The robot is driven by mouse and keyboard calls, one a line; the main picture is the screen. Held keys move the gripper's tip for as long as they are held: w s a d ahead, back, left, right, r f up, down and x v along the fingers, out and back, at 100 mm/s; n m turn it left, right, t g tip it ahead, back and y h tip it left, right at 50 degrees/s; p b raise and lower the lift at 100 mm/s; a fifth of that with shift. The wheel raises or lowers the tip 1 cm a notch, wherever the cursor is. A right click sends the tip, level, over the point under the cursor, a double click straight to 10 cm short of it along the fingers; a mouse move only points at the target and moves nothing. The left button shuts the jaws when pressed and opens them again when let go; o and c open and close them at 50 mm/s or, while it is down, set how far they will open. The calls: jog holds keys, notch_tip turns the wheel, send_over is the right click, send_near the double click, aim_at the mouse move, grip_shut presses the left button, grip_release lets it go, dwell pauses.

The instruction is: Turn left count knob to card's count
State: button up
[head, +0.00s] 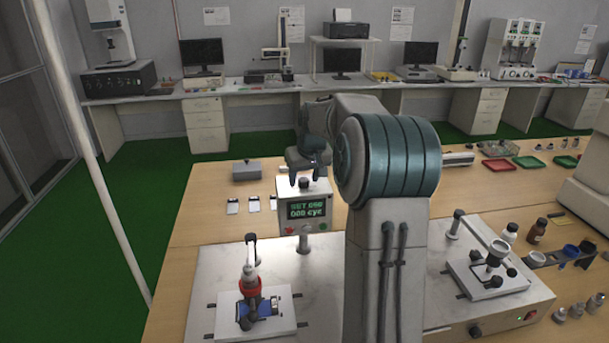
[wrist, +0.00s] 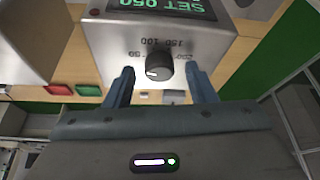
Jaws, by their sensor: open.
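The left control box (head: 304,212) has a green display reading SET 050 over 000 cyc in the head view. In the wrist view the black count knob (wrist: 158,67) sits below that display, upside down, with 150 and 100 printed beside it and a pale mark on the knob. My gripper (wrist: 161,88) is open, one finger on each side of the knob, with visible gaps. In the head view my gripper (head: 305,180) is at the top of the box and the knob is hidden. Small white cards (head: 254,205) lie left of the box; their print is unreadable.
The left tester (head: 252,300), with a red-collared part, stands in front of the box. A grey case (head: 246,170) lies behind the cards. Another tester (head: 488,275), bottles and red and green trays (head: 498,165) are at the right. The wooden tabletop left of the cards is clear.

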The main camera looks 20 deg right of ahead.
jog(key=shift+c, duration=0.2)
jog(key=c, duration=0.9)
jog(key=shift+a+m, duration=0.1)
jog(key=shift+m, duration=0.2)
jog(key=shift+a+m+h+b, duration=0.1)
jog(key=shift+m+h+b, duration=0.5)
jog(key=shift+m, duration=0.4)
jog(key=m, duration=0.2)
jog(key=shift+w+m+g+h+b, duration=0.1)
jog(key=shift+m+g+h+b, duration=0.2)
jog(key=shift+h+b, duration=0.1)
jog(key=m+g+h, duration=0.1)
jog(key=m, duration=0.3)
jog(key=shift+m, duration=0.4)
